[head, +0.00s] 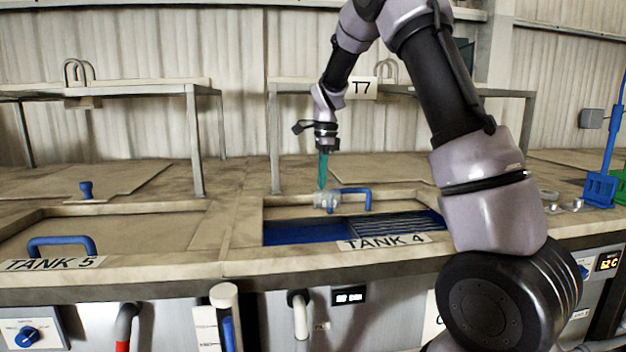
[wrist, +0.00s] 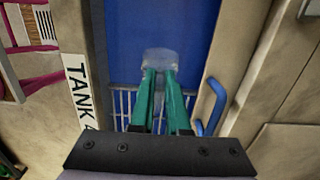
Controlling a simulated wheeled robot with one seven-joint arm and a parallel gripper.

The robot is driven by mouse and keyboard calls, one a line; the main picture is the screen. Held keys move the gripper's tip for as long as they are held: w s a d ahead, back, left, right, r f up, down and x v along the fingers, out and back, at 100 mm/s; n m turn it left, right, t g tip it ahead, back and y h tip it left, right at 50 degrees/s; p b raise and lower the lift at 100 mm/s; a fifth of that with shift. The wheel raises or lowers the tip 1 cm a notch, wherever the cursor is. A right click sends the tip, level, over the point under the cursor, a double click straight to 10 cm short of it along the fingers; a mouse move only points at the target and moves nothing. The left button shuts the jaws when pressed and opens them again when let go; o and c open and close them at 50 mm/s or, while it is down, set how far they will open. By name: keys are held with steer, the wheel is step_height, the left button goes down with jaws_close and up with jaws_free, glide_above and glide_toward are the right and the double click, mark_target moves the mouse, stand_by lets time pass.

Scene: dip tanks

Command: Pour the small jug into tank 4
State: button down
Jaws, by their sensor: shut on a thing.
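The small jug (head: 326,201) is a clear, pale vessel held at the tips of my gripper (head: 323,184). It also shows in the wrist view (wrist: 161,60), between and beyond the green fingers of my gripper (wrist: 160,85). The jug is above the opening of tank 4 (head: 310,232), near its back edge, with the tank's blue inside below it. The wrist view shows blue (wrist: 190,30) and a wire rack (wrist: 120,105) beneath. I cannot tell the jug's tilt or whether it holds liquid. The tank 4 label (head: 384,242) is on the front rim.
A blue handle (head: 352,193) stands just right of the jug, on the tank's lid. Tank 5 (head: 120,228) at left is covered, with a blue handle (head: 62,243). A raised shelf with a T7 sign (head: 362,88) stands behind. Small clear vessels (head: 550,203) and a green container (head: 619,186) are at right.

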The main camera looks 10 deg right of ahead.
steer(key=d+y, duration=0.3)
steer(key=y, duration=0.1)
steer(key=shift+d+r, duration=0.15)
steer(key=shift+r, duration=0.1)
steer(key=d+y, duration=0.1)
steer(key=y, duration=0.2)
steer(key=shift+d+f, duration=0.1)
steer(key=shift+d, duration=0.3)
steer(key=y, duration=0.3)
steer(key=d+f+y, duration=0.1)
steer(key=y, duration=0.6)
steer(key=shift+d+f, duration=0.2)
steer(key=shift+d, duration=0.1)
steer(key=shift+s, duration=0.15)
